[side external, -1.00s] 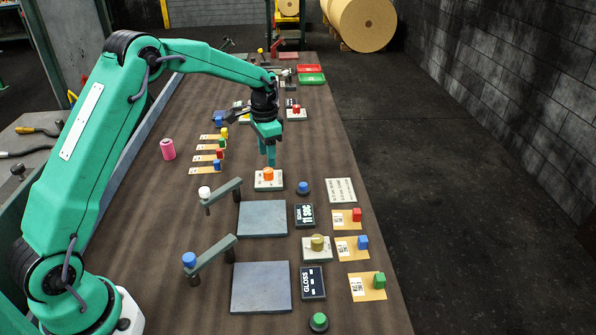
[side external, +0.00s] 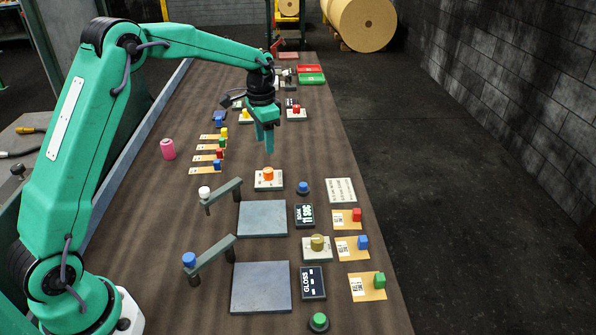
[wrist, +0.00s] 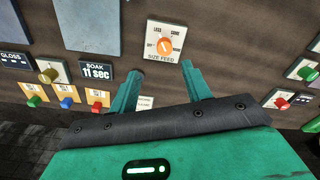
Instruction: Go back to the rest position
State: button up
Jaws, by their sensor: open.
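My gripper (side external: 265,146) hangs from my arm over the middle of the brown table, fingers pointing down. It is open and empty. Its two green fingers stand apart in the wrist view (wrist: 161,71). The orange knob (side external: 268,174) on its white plate is below the fingertips in the side view, with a gap between. In the wrist view the same orange knob (wrist: 165,46) sits beyond the fingertips, on a plate marked "SIZE FEED". Nothing is held.
Two grey plates (side external: 262,218) lie in front, each beside a lever; one lever has a white knob (side external: 204,192), the other a blue knob (side external: 189,260). A pink spool (side external: 168,149) stands at left. Red and green trays (side external: 311,78) are at the back. Coloured blocks on cards line the right edge.

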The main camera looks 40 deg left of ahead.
jog(key=s+d+r+n+t, duration=0.1)
jog(key=s+d+r, duration=0.1)
jog(key=s+r, duration=0.45)
jog(key=s+d+r+n+t, duration=0.1)
jog(key=s+d+r, duration=0.2)
jog(key=s+r, duration=0.35)
jog(key=s+d+f+n+t, duration=0.1)
jog(key=s+d+n+t, duration=0.1)
jog(key=s, duration=1.6)
jog(key=shift+s+d+t, duration=0.2)
jog(key=shift+d+t, duration=0.4)
